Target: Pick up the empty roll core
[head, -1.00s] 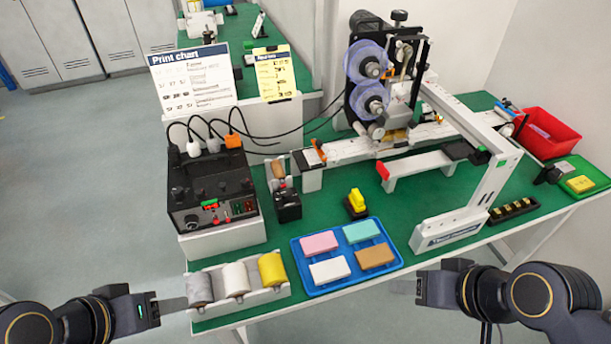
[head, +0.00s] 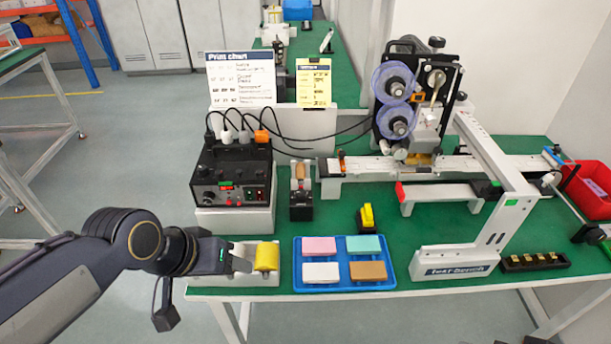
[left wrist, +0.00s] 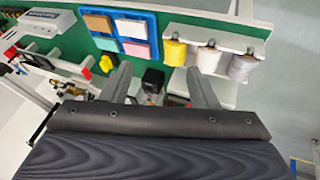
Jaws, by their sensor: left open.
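Two translucent bluish reels sit on the coder, the upper one (head: 393,82) above the lower one (head: 396,121). I cannot tell whether either is an empty roll core. My left gripper (head: 238,263) is at the roll rack at the table's front left, left of the yellow roll (head: 267,256), and hides the other rolls in the head view. The left wrist view shows its two fingers (left wrist: 160,86) apart with nothing between them. That view also shows the yellow roll (left wrist: 175,52), a white roll (left wrist: 208,60) and a grey roll (left wrist: 242,67). My right gripper is out of view.
A blue tray (head: 344,288) with pink, teal, white and tan blocks lies right of the rack. A black control box (head: 232,180) with cables stands behind. A white frame (head: 490,225) and a red bin (head: 590,188) are at the right.

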